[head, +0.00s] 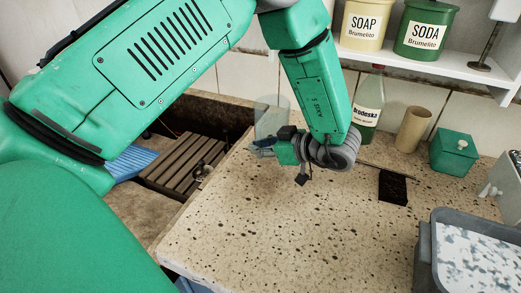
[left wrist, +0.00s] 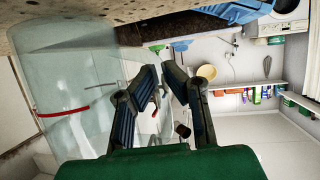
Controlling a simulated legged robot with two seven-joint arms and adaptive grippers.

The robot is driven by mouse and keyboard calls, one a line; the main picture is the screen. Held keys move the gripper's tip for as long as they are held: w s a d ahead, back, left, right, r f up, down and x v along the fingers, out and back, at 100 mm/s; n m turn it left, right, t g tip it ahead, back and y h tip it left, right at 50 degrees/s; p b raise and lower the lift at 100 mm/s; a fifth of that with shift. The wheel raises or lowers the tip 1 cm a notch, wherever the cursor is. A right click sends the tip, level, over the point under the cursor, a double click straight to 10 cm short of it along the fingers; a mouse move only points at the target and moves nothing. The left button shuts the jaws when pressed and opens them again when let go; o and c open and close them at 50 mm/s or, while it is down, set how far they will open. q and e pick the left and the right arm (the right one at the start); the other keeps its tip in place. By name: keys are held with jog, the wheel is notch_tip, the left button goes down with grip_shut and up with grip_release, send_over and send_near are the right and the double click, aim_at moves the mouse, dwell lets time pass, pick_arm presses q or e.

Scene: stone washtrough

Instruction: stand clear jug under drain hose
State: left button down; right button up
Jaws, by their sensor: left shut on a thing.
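The clear jug (head: 270,115) shows in the head view just behind my left gripper, near the back wall at the left end of the speckled counter. It looks roughly upright; I cannot tell whether its base touches anything. In the left wrist view the jug (left wrist: 70,85) fills the left side, see-through, with a red line on it. My left gripper (head: 262,149) is shut on the jug; its fingers also show in the left wrist view (left wrist: 160,90), where the exact contact is hard to see. I cannot make out the drain hose. My right gripper is not in view.
The speckled counter (head: 260,225) is mostly clear in front. A trough with brown slats (head: 187,160) lies left of it. A labelled bottle (head: 368,105), a cardboard tube (head: 412,130), a green box (head: 454,151), a black block (head: 393,187) and a grey tub (head: 424,262) stand right.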

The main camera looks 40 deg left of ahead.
pick_arm(q)
jog(key=shift+a+f, duration=0.1)
jog(key=shift+f, duration=0.45)
jog(key=shift+w+a, duration=0.1)
jog(key=shift+a, duration=0.05)
jog(key=c, duration=1.7)
grip_release()
jog(key=shift+d, duration=0.25)
jog(key=shift+r, duration=0.15)
jog(key=p+v, duration=0.1)
jog(key=v, duration=1)
jog(key=shift+d, duration=0.4)
